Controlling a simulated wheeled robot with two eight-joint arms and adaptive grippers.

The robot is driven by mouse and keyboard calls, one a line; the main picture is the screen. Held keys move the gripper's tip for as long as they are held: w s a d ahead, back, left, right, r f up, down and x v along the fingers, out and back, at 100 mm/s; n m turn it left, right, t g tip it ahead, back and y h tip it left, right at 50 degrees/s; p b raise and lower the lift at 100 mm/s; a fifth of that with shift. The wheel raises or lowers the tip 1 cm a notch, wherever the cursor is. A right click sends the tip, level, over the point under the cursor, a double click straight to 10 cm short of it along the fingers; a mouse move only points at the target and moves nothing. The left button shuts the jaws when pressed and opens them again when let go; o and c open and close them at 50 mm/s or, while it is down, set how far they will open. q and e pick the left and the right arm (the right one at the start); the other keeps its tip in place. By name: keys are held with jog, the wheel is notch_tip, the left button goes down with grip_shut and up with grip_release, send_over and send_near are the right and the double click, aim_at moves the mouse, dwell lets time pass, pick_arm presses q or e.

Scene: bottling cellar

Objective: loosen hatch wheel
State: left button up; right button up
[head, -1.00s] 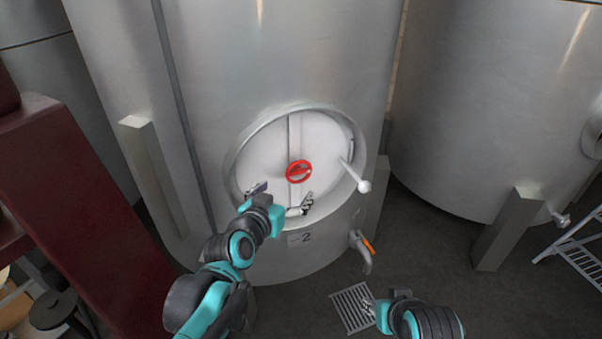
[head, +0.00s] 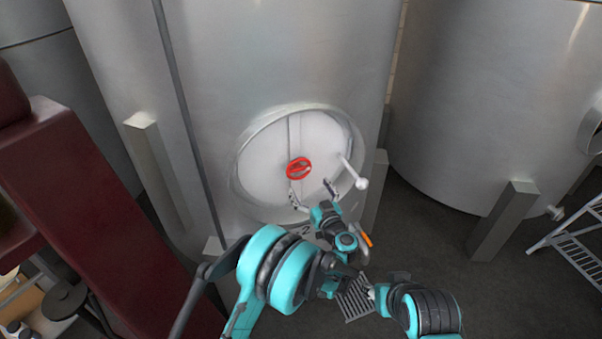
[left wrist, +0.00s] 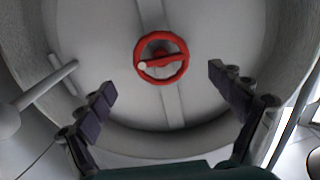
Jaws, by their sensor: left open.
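The red hatch wheel (head: 299,168) sits at the middle of the round pale hatch door (head: 262,165) on the steel tank marked 2. My left gripper (head: 312,196) is open and empty in front of the lower part of the door, below and slightly right of the wheel, apart from it. In the left wrist view the wheel (left wrist: 165,62) shows whole, just beyond and between the spread fingers (left wrist: 162,88). My right gripper (head: 374,294) is low at the bottom of the head view, beside the floor grate; its fingers are too small to read.
A white-knobbed lever (head: 361,183) sticks out at the door's right side. A tap with an orange handle (head: 364,238) is below it, close to my left arm. A floor grate (head: 354,303) lies below. A dark red structure (head: 85,190) stands at left, another tank (head: 490,110) at right.

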aim_at(299, 169)
pick_arm(q)
jog(key=b+x, duration=0.1)
jog(key=x, duration=0.6)
jog(key=shift+w, duration=0.15)
jog(key=c, duration=1.2)
